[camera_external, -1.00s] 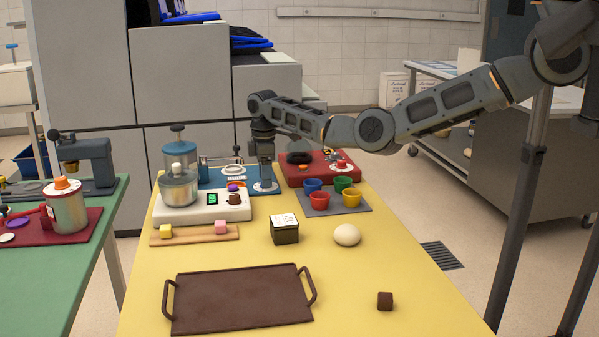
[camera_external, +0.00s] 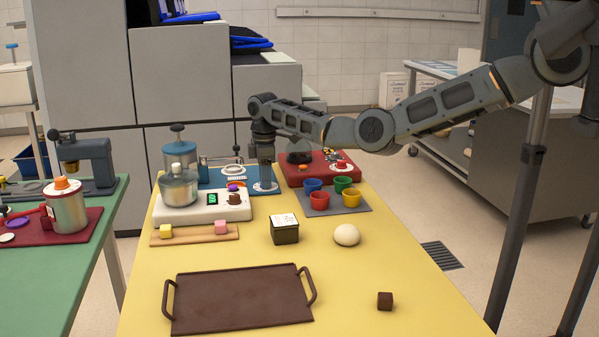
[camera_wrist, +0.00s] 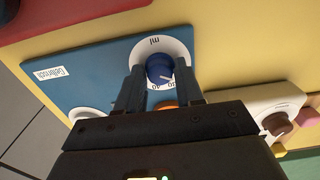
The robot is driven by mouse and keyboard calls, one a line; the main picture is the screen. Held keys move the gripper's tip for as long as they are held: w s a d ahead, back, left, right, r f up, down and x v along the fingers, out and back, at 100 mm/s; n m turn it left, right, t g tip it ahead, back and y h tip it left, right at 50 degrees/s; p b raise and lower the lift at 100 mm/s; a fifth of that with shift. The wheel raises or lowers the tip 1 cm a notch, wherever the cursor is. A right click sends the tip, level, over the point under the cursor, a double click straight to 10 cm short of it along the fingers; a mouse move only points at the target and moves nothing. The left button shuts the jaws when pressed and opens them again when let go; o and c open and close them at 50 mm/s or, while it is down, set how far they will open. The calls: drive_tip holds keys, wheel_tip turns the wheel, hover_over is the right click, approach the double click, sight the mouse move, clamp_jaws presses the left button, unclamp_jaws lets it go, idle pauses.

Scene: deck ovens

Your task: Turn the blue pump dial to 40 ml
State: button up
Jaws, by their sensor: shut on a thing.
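The blue pump dial (camera_wrist: 159,66) sits inside a white scale ring (camera_wrist: 180,50) marked "ml" on the blue pump base (camera_wrist: 95,72). My gripper (camera_wrist: 160,72) has one finger on each side of the dial and is shut on it. A small pale mark shows near the dial's lower edge, close to the scale numbers. A "40" is readable below the dial; the exact setting is too small to tell. In the external view, my gripper (camera_external: 265,184) points straight down at the right end of the blue base (camera_external: 212,175), and the dial is hidden.
A white unit (camera_external: 222,211) with a green display stands in front of the blue base. A red unit (camera_external: 318,176) is to the right, with several coloured cups (camera_external: 319,199) before it on a grey mat. A brown tray (camera_external: 240,300) lies nearer the camera.

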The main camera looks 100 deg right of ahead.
drive_tip(key=m, duration=0.3)
drive_tip(key=shift+m+p, duration=0.4)
drive_tip(key=m, duration=0.3)
drive_tip(key=shift+m, duration=0.4)
drive_tip(key=m, duration=0.4)
drive_tip(key=shift+m, duration=2)
drive_tip(key=o, duration=1)
